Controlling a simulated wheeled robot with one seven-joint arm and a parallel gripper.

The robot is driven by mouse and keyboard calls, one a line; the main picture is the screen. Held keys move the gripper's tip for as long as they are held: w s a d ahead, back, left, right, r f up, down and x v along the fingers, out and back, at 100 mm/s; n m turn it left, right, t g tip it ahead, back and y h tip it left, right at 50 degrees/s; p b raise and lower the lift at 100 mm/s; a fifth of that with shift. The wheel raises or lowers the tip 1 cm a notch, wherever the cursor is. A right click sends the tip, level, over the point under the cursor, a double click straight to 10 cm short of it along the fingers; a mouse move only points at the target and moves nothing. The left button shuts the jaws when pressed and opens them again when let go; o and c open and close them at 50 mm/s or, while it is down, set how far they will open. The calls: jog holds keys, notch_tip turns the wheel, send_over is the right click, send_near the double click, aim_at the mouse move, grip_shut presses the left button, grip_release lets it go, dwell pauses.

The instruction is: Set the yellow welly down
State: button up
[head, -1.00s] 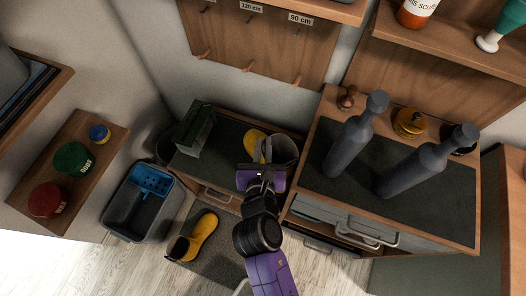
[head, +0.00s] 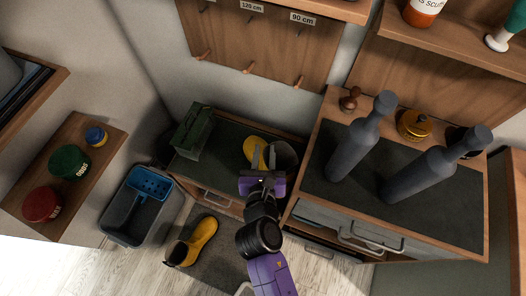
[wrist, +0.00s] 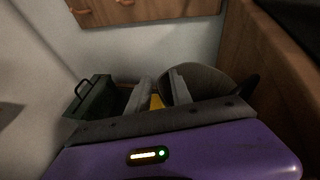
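One yellow welly (head: 256,147) is on the dark-topped low bench (head: 225,137), just behind my gripper and left of a grey bucket. A sliver of yellow (wrist: 156,102) shows between the fingers in the wrist view. My gripper (head: 264,157) reaches over the bench's front. Its two grey fingers (wrist: 160,92) stand apart with a gap between them, so it looks open around or just above the welly. The welly's lower part and any contact with the fingers are hidden. Another yellow welly (head: 200,240) lies on the dark floor mat (head: 222,262).
The grey bucket (head: 287,154) stands close on the right of the fingers. A green toolbox (head: 193,130) is on the bench's left end. The taller chest (head: 320,190) with two grey bottles rises at right. A grey tub (head: 118,225) stands on the floor at left.

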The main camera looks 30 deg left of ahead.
dwell(0.3)
jog(key=shift+r, duration=0.3)
jog(key=p+v, duration=0.1)
jog(key=v, duration=1.1)
jog(key=shift+d+f, duration=0.1)
jog(key=shift+f, duration=0.05)
